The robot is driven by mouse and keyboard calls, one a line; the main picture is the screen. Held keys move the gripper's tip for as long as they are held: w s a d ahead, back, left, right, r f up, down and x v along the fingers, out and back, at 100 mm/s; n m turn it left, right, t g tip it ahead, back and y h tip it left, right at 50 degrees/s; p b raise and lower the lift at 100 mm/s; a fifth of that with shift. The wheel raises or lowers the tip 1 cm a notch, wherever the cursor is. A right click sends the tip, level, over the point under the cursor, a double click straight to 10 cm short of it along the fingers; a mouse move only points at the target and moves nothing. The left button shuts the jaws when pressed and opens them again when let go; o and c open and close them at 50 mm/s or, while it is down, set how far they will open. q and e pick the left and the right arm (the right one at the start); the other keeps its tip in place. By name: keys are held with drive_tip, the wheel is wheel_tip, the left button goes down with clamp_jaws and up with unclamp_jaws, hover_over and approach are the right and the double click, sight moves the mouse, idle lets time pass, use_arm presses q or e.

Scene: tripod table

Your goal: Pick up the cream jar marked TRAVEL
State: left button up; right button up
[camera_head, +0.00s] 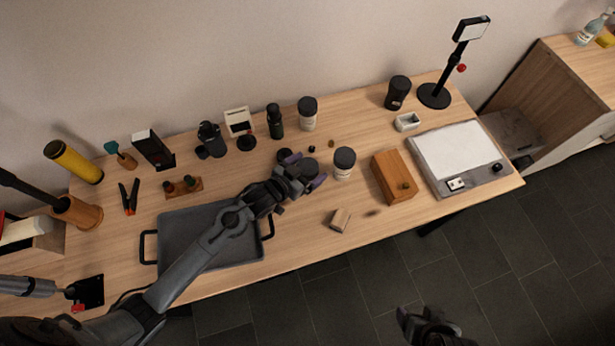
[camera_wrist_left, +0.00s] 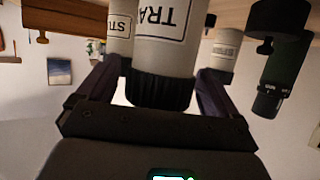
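The cream jar marked TRAVEL, its label cut to "TRA", appears upside down in the left wrist view (camera_wrist_left: 168,45), with a pale body and black ribbed lid. My left gripper (camera_wrist_left: 160,105) has one finger on each side of the lid, with a narrow gap visible; it is open around the jar. In the head view, my left gripper (camera_head: 305,171) reaches over the table with a dark lid (camera_head: 310,168) between its fingers. A similar jar lettered "STU" (camera_wrist_left: 120,28) stands beside it. My right gripper (camera_head: 428,322) is low in the head view, off the table; its fingers are unclear.
A pale jar with a black lid (camera_head: 344,165) stands just right of my left gripper. Another jar (camera_head: 307,118) and a dark green bottle (camera_head: 275,124) stand behind. A grey tray (camera_head: 185,235) lies under my left arm. A wooden box (camera_head: 393,177) is at right.

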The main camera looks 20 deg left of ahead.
use_arm(q)
drive_tip(key=c, duration=1.2)
drive_tip(key=shift+c, duration=0.2)
drive_tip(key=shift+r, duration=0.15)
